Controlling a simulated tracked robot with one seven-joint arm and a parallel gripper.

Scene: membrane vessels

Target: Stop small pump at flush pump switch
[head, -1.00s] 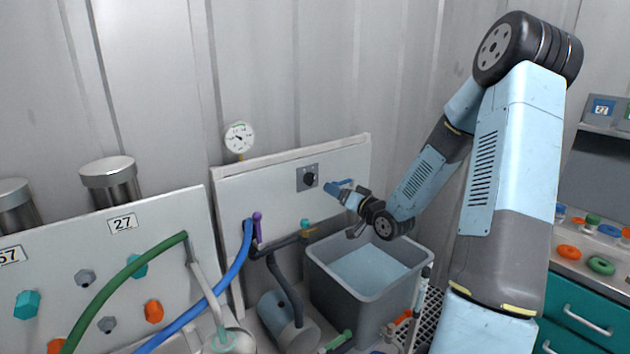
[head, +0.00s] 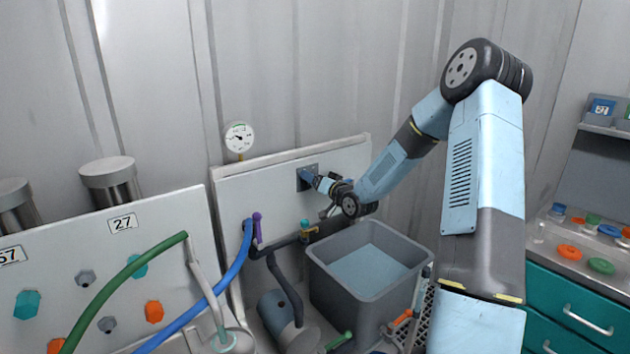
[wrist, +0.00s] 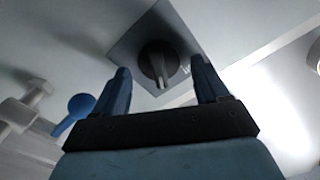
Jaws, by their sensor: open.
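The flush pump switch is a dark plate with a round black knob (wrist: 158,62), seen in the wrist view just beyond and between my fingertips. In the head view the switch plate (head: 299,184) is on the white panel, mostly covered by my gripper (head: 308,176). My gripper (wrist: 160,88) is open, with one blue finger on either side of the knob in the wrist view. I cannot tell whether the fingers touch it. The small pump (head: 277,308) is a grey-blue cylinder on the floor below the panel.
A grey tub of water (head: 400,295) stands under my arm. A round gauge (head: 239,137) rises above the panel (head: 285,212). A purple-handled valve (head: 257,226) and a blue hose (head: 222,283) are to the left. A blue handle (wrist: 75,112) shows at left in the wrist view.

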